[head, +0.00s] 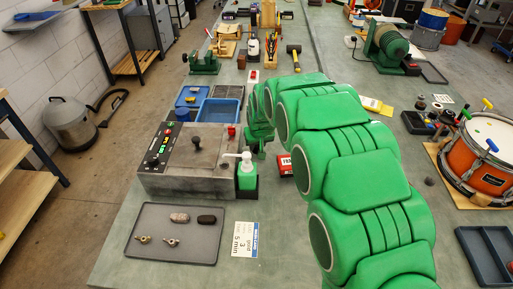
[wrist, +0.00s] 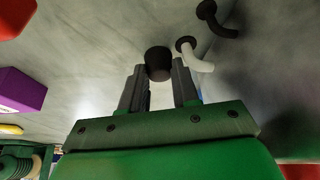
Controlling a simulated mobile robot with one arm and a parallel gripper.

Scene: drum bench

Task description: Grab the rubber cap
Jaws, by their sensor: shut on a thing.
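A short, dark, round cap (wrist: 158,61), which looks like the rubber cap, sits between the fingertips of my gripper (wrist: 158,76) in the wrist view. The two fingers stand on either side of it, with a bright gap below it. My gripper is shut on it. In the head view my green arm reaches over the bench and bends down behind the grey machine (head: 190,183). The fingertips and the cap cannot be made out there.
In the wrist view a white bent piece with a dark end (wrist: 198,57) is close right of the cap, and a black bent piece (wrist: 216,20) lies beyond. In the head view a green pump bottle (head: 247,178) and a grey tray (head: 176,250) stand near the machine.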

